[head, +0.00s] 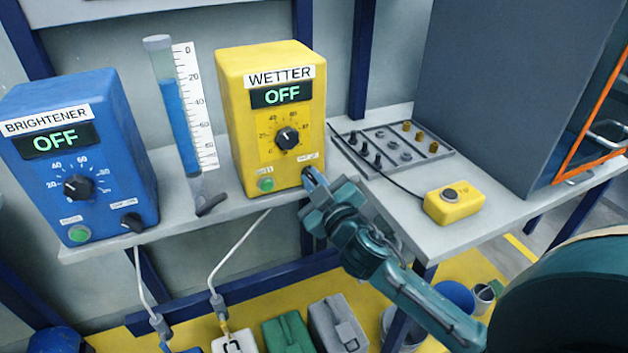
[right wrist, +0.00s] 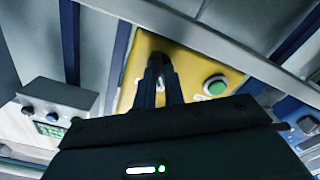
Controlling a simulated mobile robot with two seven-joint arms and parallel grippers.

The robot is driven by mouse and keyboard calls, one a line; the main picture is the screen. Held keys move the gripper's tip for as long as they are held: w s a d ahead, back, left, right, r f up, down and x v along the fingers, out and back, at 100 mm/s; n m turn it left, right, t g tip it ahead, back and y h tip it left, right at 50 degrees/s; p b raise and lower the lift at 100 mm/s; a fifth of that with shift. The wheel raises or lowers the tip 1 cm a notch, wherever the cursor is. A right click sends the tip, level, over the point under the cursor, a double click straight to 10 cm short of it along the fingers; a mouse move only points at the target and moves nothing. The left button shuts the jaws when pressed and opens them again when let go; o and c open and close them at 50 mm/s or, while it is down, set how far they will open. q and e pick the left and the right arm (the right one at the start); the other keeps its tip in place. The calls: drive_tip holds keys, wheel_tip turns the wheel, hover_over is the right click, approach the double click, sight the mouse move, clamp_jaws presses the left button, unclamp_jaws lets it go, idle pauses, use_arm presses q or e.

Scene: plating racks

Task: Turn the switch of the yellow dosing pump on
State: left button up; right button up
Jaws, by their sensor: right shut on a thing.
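The yellow dosing pump (head: 235,110), labelled WETTER, stands on the grey shelf. Its display (head: 282,94) reads OFF. A black dial (head: 287,138) is in the middle of its front and a green button (head: 265,184) at its lower left. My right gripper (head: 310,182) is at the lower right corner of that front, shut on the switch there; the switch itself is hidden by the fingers. In the right wrist view the closed fingers (right wrist: 158,72) reach to the yellow front (right wrist: 190,62), beside the green button (right wrist: 216,85). My left gripper is not in view.
A blue BRIGHTENER pump (head: 125,120), also reading OFF, stands at left. A measuring tube with blue liquid (head: 178,115) stands between the pumps. At right are a grey terminal panel (head: 380,165), a yellow button box (head: 454,202) with a cable and a large dark cabinet (head: 500,90).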

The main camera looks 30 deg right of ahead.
drive_tip(key=shift+m, duration=0.3)
clamp_jaws()
drive_tip(key=shift+m, duration=0.9)
use_arm(q)
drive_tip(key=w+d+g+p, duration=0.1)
drive_tip(key=p, duration=0.3)
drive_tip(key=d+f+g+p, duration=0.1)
drive_tip(key=p, duration=0.2)
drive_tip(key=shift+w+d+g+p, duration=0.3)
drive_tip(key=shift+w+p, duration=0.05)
use_arm(e)
drive_tip(key=m, duration=1.1)
drive_tip(key=shift+d+r+m, duration=0.1)
drive_tip(key=shift+d+m, duration=0.2)
drive_tip(key=shift+d, duration=0.05)
drive_tip(key=shift+o, duration=2)
unclamp_jaws()
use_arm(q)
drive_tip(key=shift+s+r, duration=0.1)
use_arm(e)
drive_tip(key=shift+o, duration=1.4)
